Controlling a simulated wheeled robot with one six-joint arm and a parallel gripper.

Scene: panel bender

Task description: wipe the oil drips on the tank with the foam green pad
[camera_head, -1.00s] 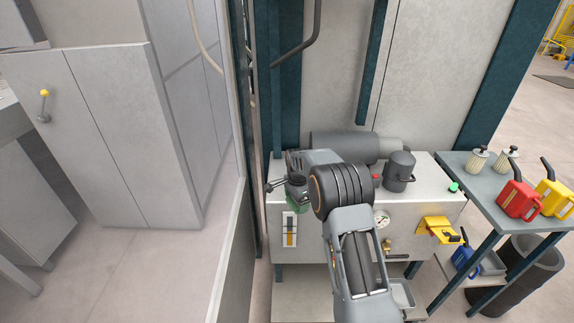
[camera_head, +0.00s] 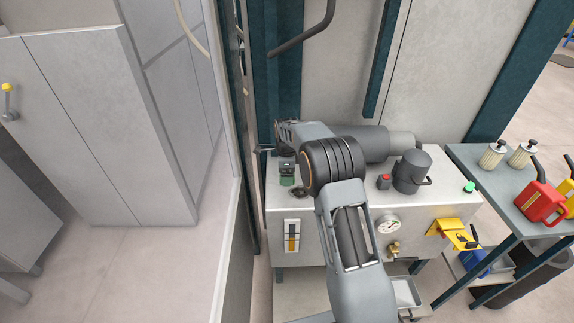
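The tank (camera_head: 312,232) is a light grey box with a flat top, in the middle of the head view. A dark oil spot (camera_head: 300,193) shows on its top near the front left. My gripper (camera_head: 286,166) is at the tank's left end, partly hidden by my wrist and arm. The green pad (camera_head: 287,181) is under it, low at the tank top, just behind and left of the dark spot. The gripper appears shut on the pad, though its fingertips are hard to make out. Whether the pad touches the top cannot be told.
On the tank top are a grey motor (camera_head: 372,143), a red button (camera_head: 385,181), a dark filler can (camera_head: 411,172) and a green knob (camera_head: 469,187). A gauge (camera_head: 388,224) and yellow bracket (camera_head: 453,235) are on its front. A side table (camera_head: 500,190) holds filters and a red can.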

